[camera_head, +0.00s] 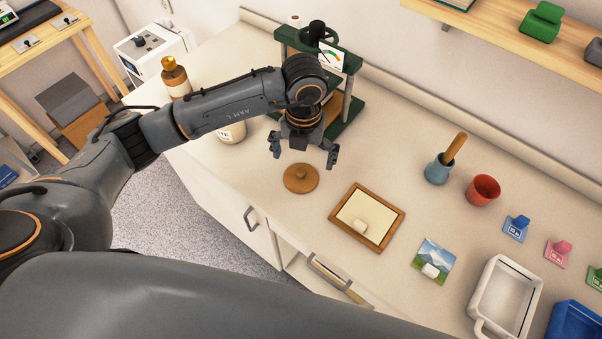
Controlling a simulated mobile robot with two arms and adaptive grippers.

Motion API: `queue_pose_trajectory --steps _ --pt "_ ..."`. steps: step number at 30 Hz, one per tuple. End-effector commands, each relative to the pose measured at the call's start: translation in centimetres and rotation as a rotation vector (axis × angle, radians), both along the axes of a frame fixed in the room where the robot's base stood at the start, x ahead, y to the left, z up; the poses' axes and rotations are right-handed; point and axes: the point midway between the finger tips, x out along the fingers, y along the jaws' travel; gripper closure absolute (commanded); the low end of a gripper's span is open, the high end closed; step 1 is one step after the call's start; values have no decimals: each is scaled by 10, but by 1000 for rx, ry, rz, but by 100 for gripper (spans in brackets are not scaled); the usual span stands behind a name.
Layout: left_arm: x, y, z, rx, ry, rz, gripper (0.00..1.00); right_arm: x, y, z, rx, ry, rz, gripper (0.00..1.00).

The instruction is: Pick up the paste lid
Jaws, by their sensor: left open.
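The paste lid (301,178) is a round, flat brown disc with a small knob on top. It lies on the pale counter in the camera_head view. My left gripper (303,154) is open and empty, pointing down above and just behind the lid. Its two fingers are spread apart, and I see no contact with the lid. A pale paste jar (232,133) stands to the left, mostly hidden behind my left arm. My right gripper is not in view.
A wooden frame (394,230) lies right of the lid, with a small picture (433,258) beyond it. A green press (352,62) stands behind the gripper. A brown bottle (175,77) stands at left. A blue cup (438,171) and red cup (482,190) stand at right.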

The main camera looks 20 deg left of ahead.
Motion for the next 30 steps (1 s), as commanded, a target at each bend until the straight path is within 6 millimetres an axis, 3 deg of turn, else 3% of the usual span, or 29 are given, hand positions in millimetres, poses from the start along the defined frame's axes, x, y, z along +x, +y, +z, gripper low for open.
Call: queue_pose_trajectory --steps 6,10,19,30 --pt "-5 5 -26 3 6 2 0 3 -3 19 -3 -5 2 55" --pt "-4 4 -44 1 3 1 0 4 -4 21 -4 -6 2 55" --pt "-3 4 -51 0 0 -1 0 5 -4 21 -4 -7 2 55" --pt "-3 4 -51 1 1 0 73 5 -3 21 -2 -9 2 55"
